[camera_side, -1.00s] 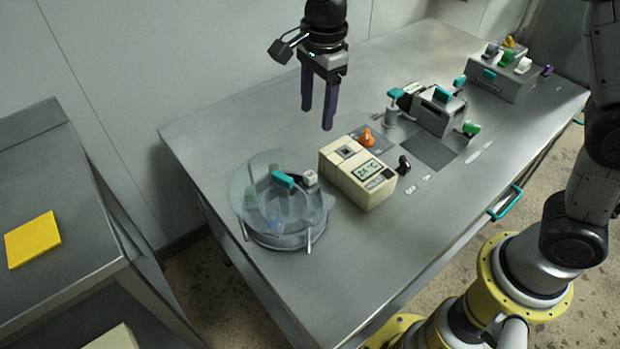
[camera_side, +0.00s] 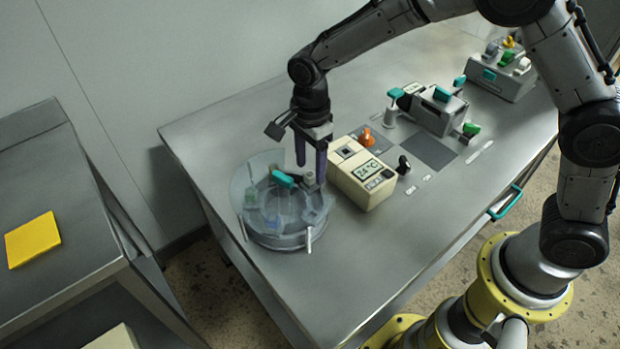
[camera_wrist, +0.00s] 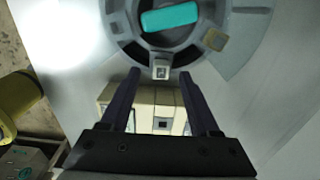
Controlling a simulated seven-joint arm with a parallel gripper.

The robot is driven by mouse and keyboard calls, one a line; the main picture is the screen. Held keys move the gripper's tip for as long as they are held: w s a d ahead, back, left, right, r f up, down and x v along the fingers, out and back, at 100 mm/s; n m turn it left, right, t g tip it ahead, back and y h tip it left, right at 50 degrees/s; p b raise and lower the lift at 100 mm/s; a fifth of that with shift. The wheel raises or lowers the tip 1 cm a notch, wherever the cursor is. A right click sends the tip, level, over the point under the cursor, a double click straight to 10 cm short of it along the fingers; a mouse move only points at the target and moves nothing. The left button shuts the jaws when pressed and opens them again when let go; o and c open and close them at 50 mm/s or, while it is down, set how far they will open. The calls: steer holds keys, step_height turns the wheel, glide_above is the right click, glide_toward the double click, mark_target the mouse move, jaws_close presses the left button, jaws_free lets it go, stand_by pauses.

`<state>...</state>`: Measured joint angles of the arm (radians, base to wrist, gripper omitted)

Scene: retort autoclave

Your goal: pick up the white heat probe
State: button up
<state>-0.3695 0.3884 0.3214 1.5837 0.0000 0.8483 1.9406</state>
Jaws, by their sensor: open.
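The white heat probe (camera_side: 309,178) shows as a small pale block at the right rim of the clear round vessel (camera_side: 252,222), beside a teal handle (camera_side: 283,179). In the wrist view the probe (camera_wrist: 161,68) is a small white block with a dark square on top, between my fingertips. My gripper (camera_side: 311,173) points down at the probe with its dark fingers open, one on each side; it also shows in the wrist view (camera_wrist: 159,75). I cannot tell whether a finger touches it. The probe's lower part is hidden.
A cream box with a 24 °C display (camera_side: 365,170) stands close to the right of my fingers. An orange knob (camera_side: 366,138) and a black knob (camera_side: 403,165) are by it. Other fixtures (camera_side: 437,108) stand farther right. The table's back left is clear.

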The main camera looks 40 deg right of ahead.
mark_target(310, 174)
step_height(310, 174, down, 3)
steer(key=shift+f, duration=0.2)
jaws_close()
stand_by(0.3)
